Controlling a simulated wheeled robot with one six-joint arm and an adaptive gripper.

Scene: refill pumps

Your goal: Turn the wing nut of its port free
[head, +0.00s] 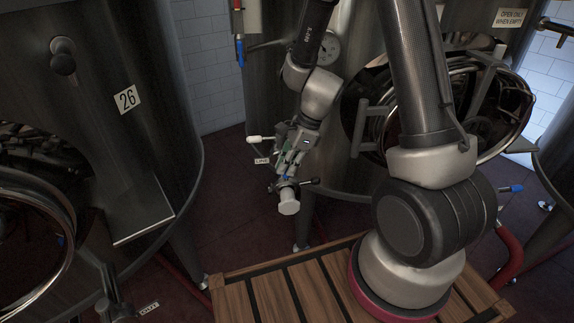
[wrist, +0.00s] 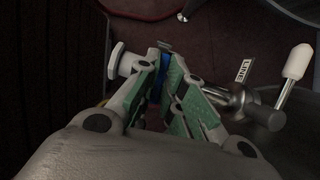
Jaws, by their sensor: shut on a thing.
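My gripper (head: 287,172) reaches down to a pipe port on the front of the middle steel tank. In the wrist view, my gripper (wrist: 160,75) has its green-padded fingers closed around a small blue piece (wrist: 155,88), which I take to be the wing nut; the fingers hide most of it. The port's pale round end cap (head: 289,204) faces forward just below the fingertips. The cap also shows in the wrist view (wrist: 121,60), left of the fingers. Whether the nut is loose cannot be seen.
A white-handled valve (wrist: 297,62) with a LINE tag (wrist: 243,71) sits close to the right of my fingers in the wrist view. Tank 26 (head: 128,98) stands at left. An open round hatch (head: 495,105) is at right. Dark red floor lies below.

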